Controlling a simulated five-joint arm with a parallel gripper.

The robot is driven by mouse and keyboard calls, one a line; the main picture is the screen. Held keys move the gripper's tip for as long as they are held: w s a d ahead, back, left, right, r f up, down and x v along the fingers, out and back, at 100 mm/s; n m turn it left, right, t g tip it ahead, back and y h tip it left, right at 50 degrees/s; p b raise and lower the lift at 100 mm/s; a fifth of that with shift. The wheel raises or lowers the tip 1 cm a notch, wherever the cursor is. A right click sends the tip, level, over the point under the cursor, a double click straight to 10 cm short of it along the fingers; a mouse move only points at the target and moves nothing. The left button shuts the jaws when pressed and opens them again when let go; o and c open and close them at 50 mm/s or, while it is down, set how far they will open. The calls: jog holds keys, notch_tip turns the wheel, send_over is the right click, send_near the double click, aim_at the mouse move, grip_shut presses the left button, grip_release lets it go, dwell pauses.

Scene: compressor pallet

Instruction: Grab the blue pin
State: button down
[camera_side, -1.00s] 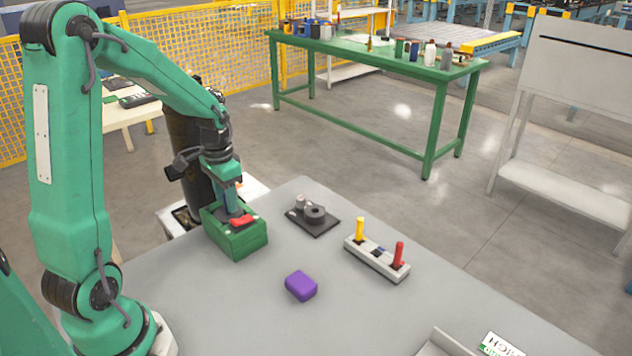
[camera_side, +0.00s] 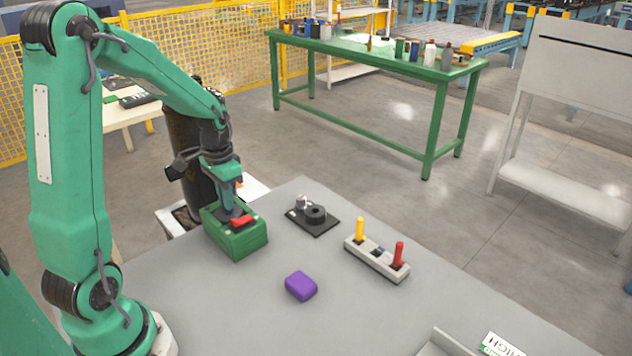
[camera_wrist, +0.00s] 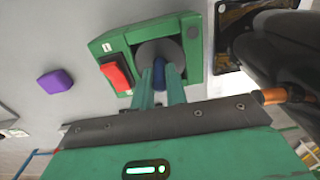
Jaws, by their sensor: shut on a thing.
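The blue pin (camera_wrist: 159,72) shows in the wrist view between the two green fingers of my gripper (camera_wrist: 160,80). My gripper is shut on it, over the grey round recess in the top of a green box (camera_wrist: 107,45). Whether the pin's lower end touches the box is hidden. In the side view my gripper (camera_side: 228,207) points down at the top of the green box (camera_side: 240,243), and its fingers hide the pin.
A red switch (camera_side: 242,221) sits on the box beside my fingers. A purple block (camera_side: 300,286) lies on the grey table. A black plate with round parts (camera_side: 314,214) and a pale rack (camera_side: 375,260) with a yellow and a red pin stand to the right.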

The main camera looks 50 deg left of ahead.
jog(key=shift+r, duration=0.1)
jog(key=shift+r, duration=0.45)
notch_tip(320, 180, up, 3)
jog(key=shift+r, duration=0.15)
jog(key=d+r, duration=0.6)
jog(key=d, duration=0.5)
jog(key=shift+s+d+r, duration=0.3)
jog(key=shift+s+d, duration=0.05)
jog(key=shift+s, duration=0.05)
jog(key=shift+w, duration=0.1)
